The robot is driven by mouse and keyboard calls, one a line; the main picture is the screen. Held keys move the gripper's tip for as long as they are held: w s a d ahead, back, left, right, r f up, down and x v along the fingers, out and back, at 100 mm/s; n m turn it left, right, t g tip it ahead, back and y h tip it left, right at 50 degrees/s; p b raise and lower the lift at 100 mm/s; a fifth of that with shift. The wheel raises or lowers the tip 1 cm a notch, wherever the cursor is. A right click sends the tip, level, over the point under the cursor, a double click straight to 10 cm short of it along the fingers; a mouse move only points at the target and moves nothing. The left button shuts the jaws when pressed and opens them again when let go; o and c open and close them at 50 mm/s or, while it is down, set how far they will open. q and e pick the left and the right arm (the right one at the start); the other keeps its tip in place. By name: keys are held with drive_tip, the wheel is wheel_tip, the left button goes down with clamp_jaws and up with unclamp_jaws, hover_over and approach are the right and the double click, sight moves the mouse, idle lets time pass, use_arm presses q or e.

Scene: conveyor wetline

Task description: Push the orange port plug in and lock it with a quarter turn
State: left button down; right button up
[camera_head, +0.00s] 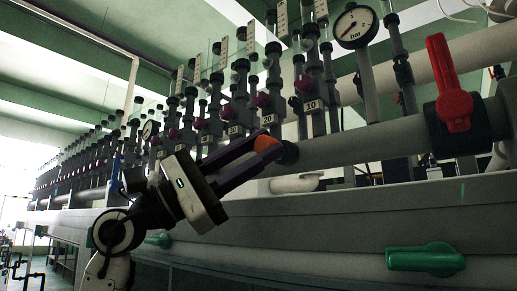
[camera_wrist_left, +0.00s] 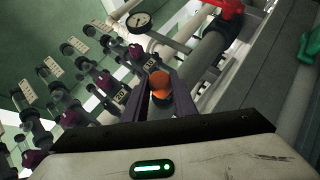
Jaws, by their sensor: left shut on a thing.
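The orange port plug (camera_head: 266,142) is at the dark end fitting (camera_head: 287,153) of a grey horizontal pipe. My left gripper (camera_head: 262,146) reaches in from the left and is shut on the plug, one finger on each side of it. In the left wrist view the orange plug (camera_wrist_left: 160,84) sits between the two dark fingers, with a dark band below it. The fingers hide part of the plug, and I cannot tell how deep it sits or how far it is turned. My right gripper is not in view.
A red valve handle (camera_head: 451,85) stands on the pipe at the right. A pressure gauge (camera_head: 355,26) and a row of vertical tubes rise behind. A green handle (camera_head: 426,259) is on the grey front panel below. The space in front of the panel is clear.

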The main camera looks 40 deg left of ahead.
use_arm(q)
drive_tip(key=shift+w+p, duration=0.4)
drive_tip(key=shift+w, duration=0.65)
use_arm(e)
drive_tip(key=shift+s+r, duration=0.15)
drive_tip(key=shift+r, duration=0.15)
use_arm(q)
drive_tip(key=c, duration=1.4)
unclamp_jaws()
drive_tip(key=shift+w, duration=0.1)
drive_tip(key=shift+d, duration=0.1)
drive_tip(key=shift+f, duration=0.15)
drive_tip(key=b+v, duration=0.4)
drive_tip(key=v, duration=0.6)
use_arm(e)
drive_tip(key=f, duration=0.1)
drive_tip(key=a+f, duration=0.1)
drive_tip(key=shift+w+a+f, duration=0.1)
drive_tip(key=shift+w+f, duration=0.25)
